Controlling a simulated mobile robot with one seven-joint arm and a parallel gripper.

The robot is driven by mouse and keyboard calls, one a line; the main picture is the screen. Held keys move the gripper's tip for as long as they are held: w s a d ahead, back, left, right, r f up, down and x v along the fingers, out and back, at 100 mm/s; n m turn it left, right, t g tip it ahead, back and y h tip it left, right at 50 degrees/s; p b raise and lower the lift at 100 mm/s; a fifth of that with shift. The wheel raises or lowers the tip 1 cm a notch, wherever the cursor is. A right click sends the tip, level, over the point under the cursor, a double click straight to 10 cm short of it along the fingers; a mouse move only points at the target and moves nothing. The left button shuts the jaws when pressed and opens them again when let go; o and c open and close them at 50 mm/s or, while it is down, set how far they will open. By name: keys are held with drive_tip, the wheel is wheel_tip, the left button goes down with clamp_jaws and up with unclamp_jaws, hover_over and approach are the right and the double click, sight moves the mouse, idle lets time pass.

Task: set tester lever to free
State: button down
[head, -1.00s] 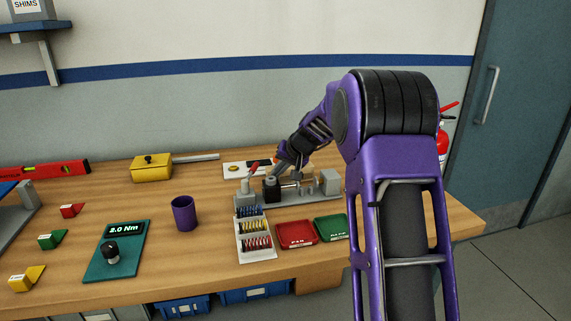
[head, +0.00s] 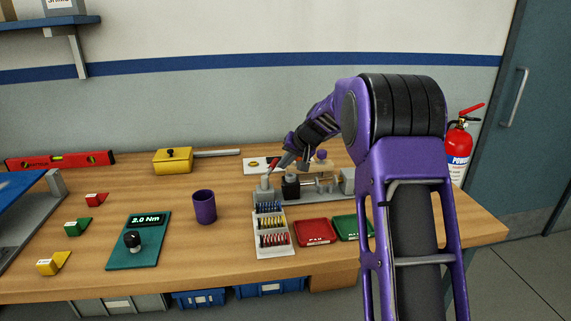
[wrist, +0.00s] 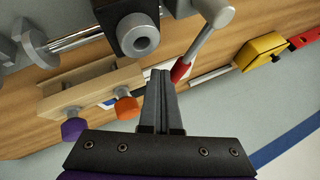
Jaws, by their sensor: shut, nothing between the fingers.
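The tester (head: 347,182) is a grey metal rig near the back of the bench, with a black block (head: 290,186) and a shaft. Its lever (head: 272,166) has a red grip and leans up from a grey post at the rig's left end. In the wrist view the lever's grey rod (wrist: 200,44) runs from a pale hub to the red grip (wrist: 180,70). My gripper (head: 283,162) is shut and empty. In the wrist view its fingertips (wrist: 165,73) lie right beside the red grip; I cannot tell if they touch.
A wooden clamp (wrist: 90,88) with purple and orange knobs is close to my fingers. A rack (head: 272,226) of coloured pieces, a red tray (head: 315,232) and a green tray (head: 345,227) stand in front. A purple cup (head: 204,207) is left, with bare bench around it.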

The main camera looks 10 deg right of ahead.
drive_tip(key=shift+w+a, duration=0.1)
drive_tip(key=shift+w+a+r+n+g+y+p, duration=0.1)
drive_tip(key=shift+w+a+n+g+y+p, duration=0.3)
drive_tip(key=shift+n, duration=0.35)
drive_tip(key=shift+w+a+n+g+y+p, duration=0.2)
drive_tip(key=shift+w+a+n+y, duration=0.25)
drive_tip(key=shift+n, duration=0.3)
drive_tip(key=a+n+g+p, duration=0.1)
drive_tip(key=a+n+g+y+p, duration=0.1)
drive_tip(key=n+p, duration=0.1)
drive_tip(key=shift+w+a+y, duration=0.1)
drive_tip(key=shift+w+y, duration=0.15)
drive_tip(key=shift+w, duration=0.15)
drive_tip(key=shift+a+n, duration=0.3)
drive_tip(key=shift+n, duration=0.2)
drive_tip(key=shift+w+a+p, duration=0.1)
drive_tip(key=shift+a+p, duration=0.3)
drive_tip(key=shift+a, duration=0.5)
drive_tip(key=shift+d+f, duration=0.1)
drive_tip(key=shift+f, duration=0.1)
